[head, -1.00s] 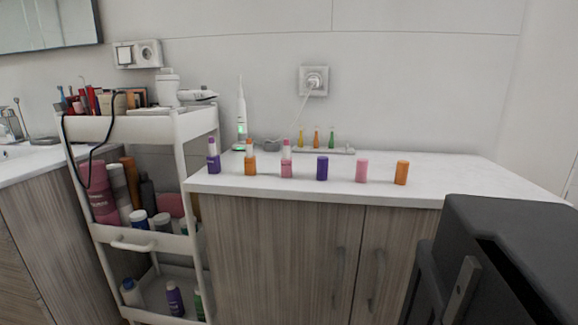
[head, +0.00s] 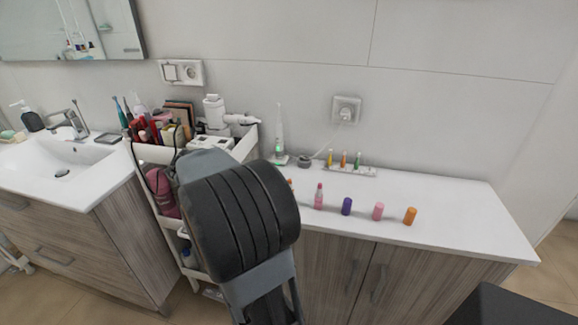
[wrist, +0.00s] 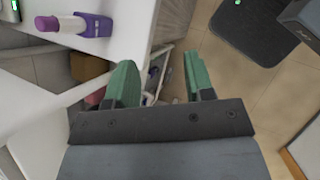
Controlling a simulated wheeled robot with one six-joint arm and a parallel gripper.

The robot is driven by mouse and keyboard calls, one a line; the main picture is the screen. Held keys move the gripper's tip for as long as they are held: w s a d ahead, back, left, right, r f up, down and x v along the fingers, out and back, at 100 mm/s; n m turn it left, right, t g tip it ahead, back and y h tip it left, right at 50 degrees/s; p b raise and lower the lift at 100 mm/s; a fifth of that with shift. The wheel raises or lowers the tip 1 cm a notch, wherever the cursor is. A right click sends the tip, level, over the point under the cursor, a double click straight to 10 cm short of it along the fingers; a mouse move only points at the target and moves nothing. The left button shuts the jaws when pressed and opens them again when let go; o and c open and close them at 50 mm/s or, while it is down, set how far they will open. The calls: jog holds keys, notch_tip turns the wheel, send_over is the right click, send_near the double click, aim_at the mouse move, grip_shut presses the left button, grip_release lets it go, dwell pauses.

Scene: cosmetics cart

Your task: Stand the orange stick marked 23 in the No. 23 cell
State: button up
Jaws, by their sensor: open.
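My gripper is hidden behind my arm in the head view. In the wrist view its green fingers (wrist: 160,82) are spread apart with nothing between them. In the head view an orange stick (head: 290,182) is almost wholly hidden by my arm, with only a sliver showing at the counter's left. No number can be read on it. An orange cap (head: 410,215) stands at the right end of the row. A purple stick (wrist: 78,25) shows at the upper left of the wrist view, left of the fingers and apart from them. I cannot make out a No. 23 cell.
On the white counter (head: 450,205) stand a pink stick (head: 319,197), a purple cap (head: 347,206) and a pink cap (head: 378,211). A small tray (head: 362,172) with slim coloured items lies behind. The crowded cart (head: 246,146) and sink (head: 65,165) are left.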

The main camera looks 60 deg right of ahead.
jog(key=s+d+r+n+g+h+p, duration=0.1)
jog(key=d+r+n+g+p, duration=0.1)
jog(key=d+r+p, duration=0.65)
jog(key=shift+g, duration=0.3)
jog(key=shift+s+b+x, duration=0.15)
jog(key=shift+x, duration=2.95)
jog(key=shift+s+b+x, duration=0.15)
jog(key=shift+x, duration=2.95)
jog(key=shift+r, duration=0.2)
jog(key=shift+c, duration=0.2)
grip_shut()
